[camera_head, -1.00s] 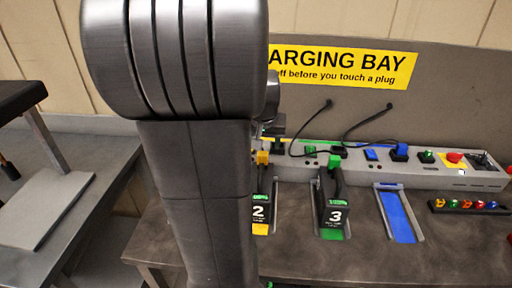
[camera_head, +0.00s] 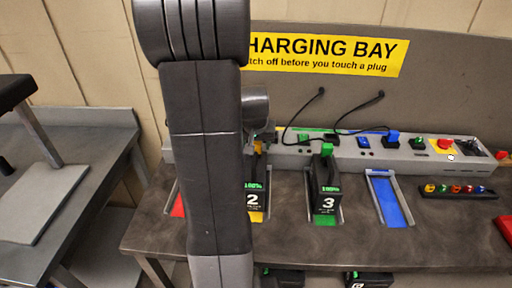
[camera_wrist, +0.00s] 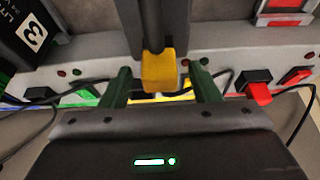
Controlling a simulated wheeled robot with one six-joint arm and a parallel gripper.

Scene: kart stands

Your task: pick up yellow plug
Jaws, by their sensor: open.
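The yellow plug (camera_wrist: 158,74) hangs at the end of a dark bar in the wrist view. It lies between the two green fingers of my gripper (camera_wrist: 161,70), which are open with a gap on each side of it. In the head view, a bit of the yellow plug (camera_head: 258,147) shows beside my arm, above battery 2 (camera_head: 254,198). My gripper is mostly hidden behind my arm there. Whether the fingers are at the plug's exact depth I cannot tell.
Battery 3 (camera_head: 326,192) with a green plug (camera_head: 327,149) stands right of battery 2. A red plug (camera_wrist: 258,92) is close by in the wrist view. The blue bay (camera_head: 390,202) is empty. Black cables (camera_head: 300,115) loop behind. A rack of coloured pieces (camera_head: 457,190) lies right.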

